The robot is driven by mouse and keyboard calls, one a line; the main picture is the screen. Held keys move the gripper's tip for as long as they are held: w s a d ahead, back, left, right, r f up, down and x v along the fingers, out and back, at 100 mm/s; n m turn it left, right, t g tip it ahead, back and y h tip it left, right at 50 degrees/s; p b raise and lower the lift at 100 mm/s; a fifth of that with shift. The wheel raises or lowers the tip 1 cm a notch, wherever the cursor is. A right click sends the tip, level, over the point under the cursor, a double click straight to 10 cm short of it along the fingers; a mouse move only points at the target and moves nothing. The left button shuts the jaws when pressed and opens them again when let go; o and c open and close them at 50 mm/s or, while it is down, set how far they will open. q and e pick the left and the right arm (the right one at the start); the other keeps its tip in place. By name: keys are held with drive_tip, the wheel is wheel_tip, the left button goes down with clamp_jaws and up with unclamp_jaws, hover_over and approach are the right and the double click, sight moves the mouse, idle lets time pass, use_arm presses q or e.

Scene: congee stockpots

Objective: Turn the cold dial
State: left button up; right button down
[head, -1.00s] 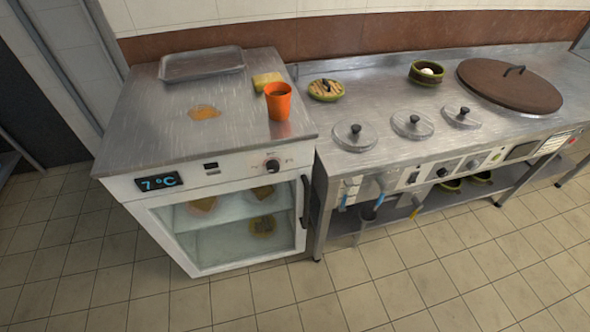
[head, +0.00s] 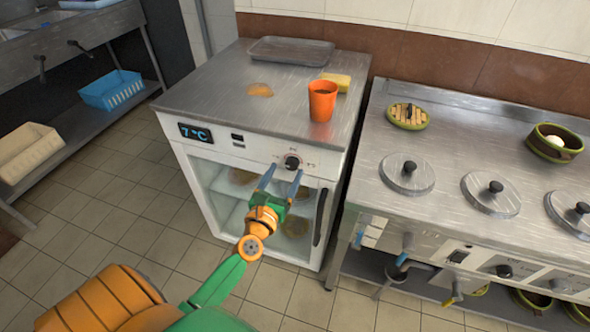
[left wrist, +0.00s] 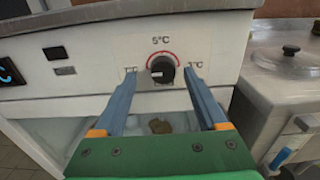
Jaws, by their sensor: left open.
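The cold dial (head: 292,162) is a dark round knob on the front panel of the white fridge cabinet (head: 218,148). In the left wrist view the dial (left wrist: 162,70) has a red arc and a 5°C mark above it. The display (head: 195,133) reads 7 °C. My left gripper (head: 278,178) is open in front of the panel. In the left wrist view its blue fingers (left wrist: 160,88) stand on either side of the dial, with gaps between; whether the tips touch the panel I cannot tell. My right gripper is out of view.
An orange cup (head: 322,101), a yellow sponge (head: 336,80) and a grey tray (head: 290,51) are on the cabinet top. The door handle (head: 319,216) is below the dial. A steel counter with pot lids (head: 407,174) stands to the right.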

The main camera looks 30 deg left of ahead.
sight(292, 164)
use_arm(q)
drive_tip(key=shift+w+a, duration=0.15)
drive_tip(key=shift+w, duration=1)
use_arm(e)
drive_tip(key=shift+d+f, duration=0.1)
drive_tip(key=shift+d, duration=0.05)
use_arm(q)
clamp_jaws()
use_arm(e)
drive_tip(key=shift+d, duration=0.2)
